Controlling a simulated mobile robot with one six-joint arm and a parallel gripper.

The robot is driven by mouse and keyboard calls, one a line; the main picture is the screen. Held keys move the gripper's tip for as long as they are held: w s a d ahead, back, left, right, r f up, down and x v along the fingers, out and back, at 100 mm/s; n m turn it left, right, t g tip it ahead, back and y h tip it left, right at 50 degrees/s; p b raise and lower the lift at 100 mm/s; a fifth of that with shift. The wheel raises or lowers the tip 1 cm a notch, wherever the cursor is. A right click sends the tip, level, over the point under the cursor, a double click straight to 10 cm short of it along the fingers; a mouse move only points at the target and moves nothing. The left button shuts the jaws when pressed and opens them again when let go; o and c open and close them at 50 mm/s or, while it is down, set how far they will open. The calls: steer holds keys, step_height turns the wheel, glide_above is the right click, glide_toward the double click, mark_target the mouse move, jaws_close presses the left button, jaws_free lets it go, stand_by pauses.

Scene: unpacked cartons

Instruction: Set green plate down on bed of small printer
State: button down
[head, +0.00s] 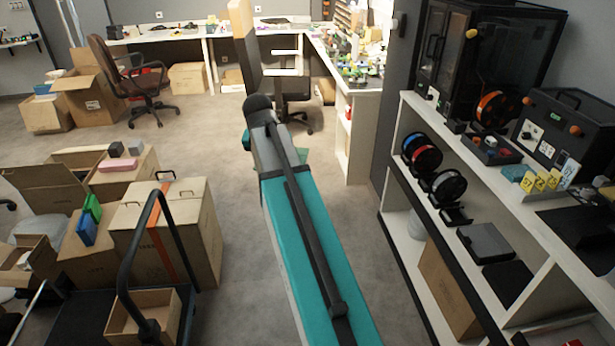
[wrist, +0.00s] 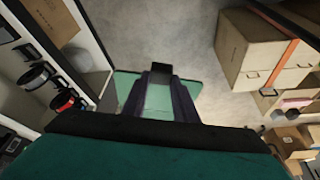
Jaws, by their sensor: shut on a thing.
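The green plate (wrist: 125,84) shows in the wrist view between and beyond the two dark fingers of my gripper (wrist: 163,92), which is shut on it. In the head view my arm hides most of the plate; a green corner (head: 302,154) shows beside the arm, over the floor. My gripper is hidden there. I cannot tell for sure which is the small printer, and no bed shows clearly.
Cartons (head: 185,215) and a black-handled trolley (head: 150,225) stand at left. Grey floor (head: 215,130) is clear between. A workbench lies behind.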

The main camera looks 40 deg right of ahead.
steer(key=w+a+r+n, duration=0.1)
steer(key=a+r, duration=0.3)
steer(key=a, duration=0.4)
steer(key=w+a+r+n+t+y, duration=0.1)
steer(key=a+r+n, duration=0.2)
steer(key=a, duration=0.6)
steer(key=w+a+r+n, duration=0.2)
steer(key=a+r, duration=0.4)
steer(key=a, duration=0.2)
steer(key=shift+a+r+y, duration=0.2)
steer(key=shift+a+y, duration=0.15)
steer(key=shift+y, duration=0.05)
steer(key=shift+d, duration=0.15)
